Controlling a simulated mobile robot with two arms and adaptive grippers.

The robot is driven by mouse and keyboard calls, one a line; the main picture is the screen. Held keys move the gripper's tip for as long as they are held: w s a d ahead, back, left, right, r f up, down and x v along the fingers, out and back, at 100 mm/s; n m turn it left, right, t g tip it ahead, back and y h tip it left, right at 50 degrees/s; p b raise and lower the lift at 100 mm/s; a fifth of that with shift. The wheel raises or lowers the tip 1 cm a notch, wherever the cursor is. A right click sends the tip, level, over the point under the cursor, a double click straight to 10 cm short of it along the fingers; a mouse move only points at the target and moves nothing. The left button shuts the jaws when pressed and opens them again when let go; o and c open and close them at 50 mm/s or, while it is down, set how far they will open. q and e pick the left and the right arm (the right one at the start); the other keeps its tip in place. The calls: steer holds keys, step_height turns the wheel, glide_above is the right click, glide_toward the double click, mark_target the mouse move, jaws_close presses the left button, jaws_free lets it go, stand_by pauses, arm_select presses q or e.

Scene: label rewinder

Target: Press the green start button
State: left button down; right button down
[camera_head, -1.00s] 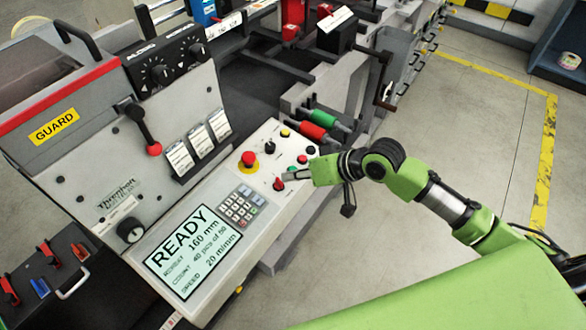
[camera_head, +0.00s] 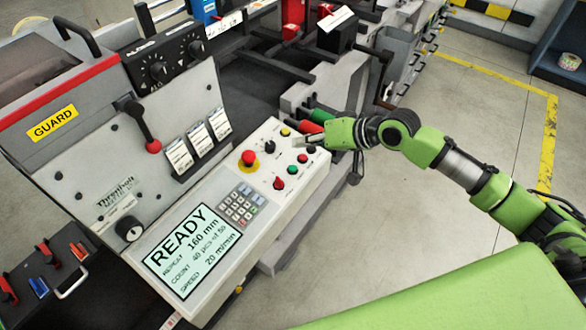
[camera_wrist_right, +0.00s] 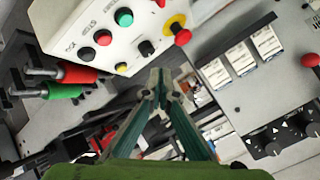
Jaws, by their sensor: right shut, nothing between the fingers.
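The green start button (camera_head: 292,170) sits on the sloped control panel (camera_head: 222,178), just below a red button (camera_head: 302,158). In the right wrist view the green button (camera_wrist_right: 123,17) shows uncovered near the top. My right gripper (camera_head: 299,141) is shut and empty over the panel's upper right part. Its tips are near the yellow button (camera_head: 285,132) and past the red button, apart from the green one. In the wrist view its fingertips (camera_wrist_right: 160,88) meet below the buttons; their height over the panel is hard to tell. The left gripper is out of view.
A red mushroom button on a yellow base (camera_head: 248,160), a red switch (camera_head: 278,183) and a keypad (camera_head: 240,204) share the panel. The display (camera_head: 192,250) reads READY. Red and green handles (camera_head: 322,115) stick out behind the gripper. Floor to the right is clear.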

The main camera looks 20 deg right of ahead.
steer(key=b, duration=0.6)
glide_above(293, 169)
steer(key=d, duration=0.1)
steer(key=f, duration=0.6)
steer(key=shift+s+d+f, duration=0.1)
steer(key=shift+s+d, duration=0.05)
steer(key=shift+s, duration=0.25)
steer(key=shift+w+f+b, duration=0.15)
steer(key=shift+f+b, duration=0.2)
steer(key=shift+f, duration=0.55)
steer(key=shift+f, duration=0.2)
steer(key=shift+f, duration=0.25)
steer(key=shift+a+f, duration=0.2)
steer(key=shift+f, duration=0.35)
steer(key=shift+r, duration=0.1)
steer(key=shift+d+r+p, duration=0.1)
steer(key=shift+r+p, duration=0.75)
steer(key=shift+p, duration=0.1)
